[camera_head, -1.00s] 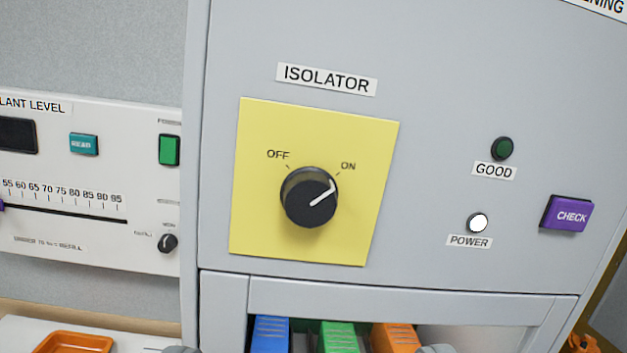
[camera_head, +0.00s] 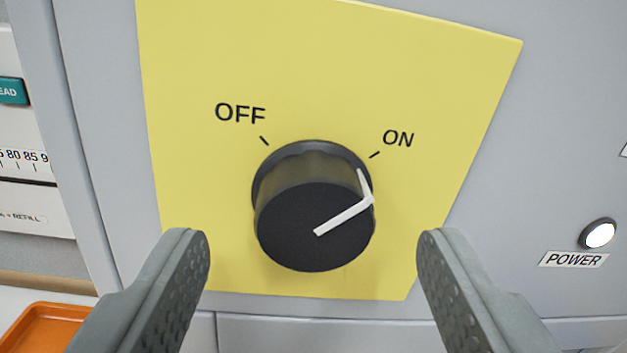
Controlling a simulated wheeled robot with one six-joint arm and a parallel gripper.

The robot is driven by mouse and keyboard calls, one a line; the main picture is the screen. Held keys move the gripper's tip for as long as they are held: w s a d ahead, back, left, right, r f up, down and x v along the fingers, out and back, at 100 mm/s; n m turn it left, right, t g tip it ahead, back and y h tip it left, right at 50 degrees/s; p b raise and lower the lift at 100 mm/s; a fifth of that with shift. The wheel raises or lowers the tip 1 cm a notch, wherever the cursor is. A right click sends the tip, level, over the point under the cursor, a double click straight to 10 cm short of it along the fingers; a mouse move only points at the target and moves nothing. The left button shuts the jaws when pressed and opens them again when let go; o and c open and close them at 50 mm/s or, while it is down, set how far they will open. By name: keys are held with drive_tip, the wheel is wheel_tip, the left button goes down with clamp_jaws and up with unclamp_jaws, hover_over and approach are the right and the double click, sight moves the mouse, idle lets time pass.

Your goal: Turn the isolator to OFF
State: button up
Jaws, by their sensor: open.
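The isolator knob (camera_head: 312,225) is a black round knob on a yellow plate (camera_head: 430,70). Its white pointer line (camera_head: 345,217) points up and right, toward the ON mark (camera_head: 398,139). The OFF mark (camera_head: 240,113) is at the knob's upper left. My gripper (camera_head: 312,245) is open, with one grey finger at the lower left of the knob and one at the lower right. Both fingers look clear of the knob, with a gap on each side. How far the fingertips are from the plate I cannot tell.
A lit white POWER lamp (camera_head: 599,234) is on the grey panel at the right. A white panel with a teal button (camera_head: 12,91) stands at the left edge. An orange tray (camera_head: 45,335) lies at the lower left.

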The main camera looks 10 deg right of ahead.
sight(314, 212)
drive_tip(key=shift+w, duration=1.2)
drive_tip(key=shift+c, duration=0.4)
drive_tip(key=c, duration=0.9)
